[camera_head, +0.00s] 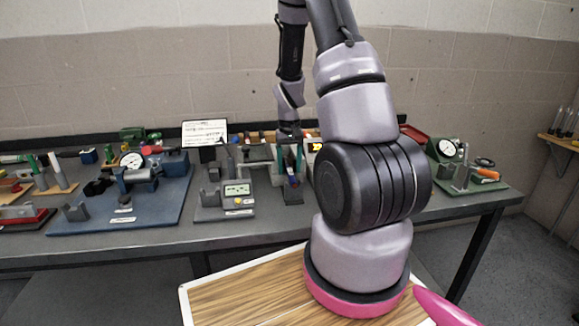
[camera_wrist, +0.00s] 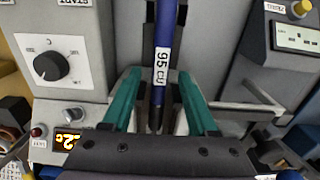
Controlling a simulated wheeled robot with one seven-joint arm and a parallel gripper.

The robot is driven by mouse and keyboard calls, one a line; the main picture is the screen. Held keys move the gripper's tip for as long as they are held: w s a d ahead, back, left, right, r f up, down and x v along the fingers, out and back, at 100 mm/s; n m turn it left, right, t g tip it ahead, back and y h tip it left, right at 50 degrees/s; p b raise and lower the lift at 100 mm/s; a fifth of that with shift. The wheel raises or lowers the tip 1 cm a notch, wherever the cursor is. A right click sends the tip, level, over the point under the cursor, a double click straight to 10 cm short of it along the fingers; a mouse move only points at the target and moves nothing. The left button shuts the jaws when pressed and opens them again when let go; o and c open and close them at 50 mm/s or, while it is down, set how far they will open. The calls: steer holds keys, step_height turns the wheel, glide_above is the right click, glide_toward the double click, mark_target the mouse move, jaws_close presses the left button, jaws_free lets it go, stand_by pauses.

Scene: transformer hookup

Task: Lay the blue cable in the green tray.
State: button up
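The blue cable (camera_wrist: 163,62) carries a white "95 CU" label and runs upright through the middle of the wrist view. My gripper (camera_wrist: 160,76) has teal fingers, one on each side of the cable, with a visible gap on both sides. It looks open around the cable, not clamped on it. In the head view, my gripper (camera_head: 290,158) is low over the bench, just right of a small grey device, and the cable is hard to make out there. I cannot clearly pick out a green tray in either view.
A grey device with a dial (camera_wrist: 47,66) is close on the left of my gripper, and a grey socket unit (camera_wrist: 297,38) is on the right. Along the bench (camera_head: 150,240) stand a blue gauge fixture (camera_head: 120,205) and a green-based gauge stand (camera_head: 480,182).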

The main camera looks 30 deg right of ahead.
steer(key=shift+r, duration=0.1)
steer(key=shift+r, duration=3.45)
steer(key=shift+a+r, duration=0.1)
steer(key=shift+r, duration=0.1)
step_height(320, 180, up, 8)
steer(key=t, duration=0.2)
glide_above(289, 169)
steer(key=s+a, duration=0.2)
steer(key=a, duration=0.1)
steer(key=s+a+r+t+y, duration=0.1)
steer(key=s+a+r, duration=0.15)
steer(key=r, duration=0.25)
steer(key=s+a+r+t, duration=0.1)
steer(key=s+a+r, duration=0.1)
steer(key=s+r, duration=0.15)
steer(key=s+a+r+t, duration=0.1)
steer(key=s+a+r, duration=0.2)
steer(key=s+r, duration=0.2)
steer(key=s+a+r+m+t+y, duration=0.1)
steer(key=s+a+r+t, duration=0.1)
steer(key=s+r, duration=0.3)
steer(key=shift+s+a, duration=0.45)
steer(key=shift+s, duration=0.5)
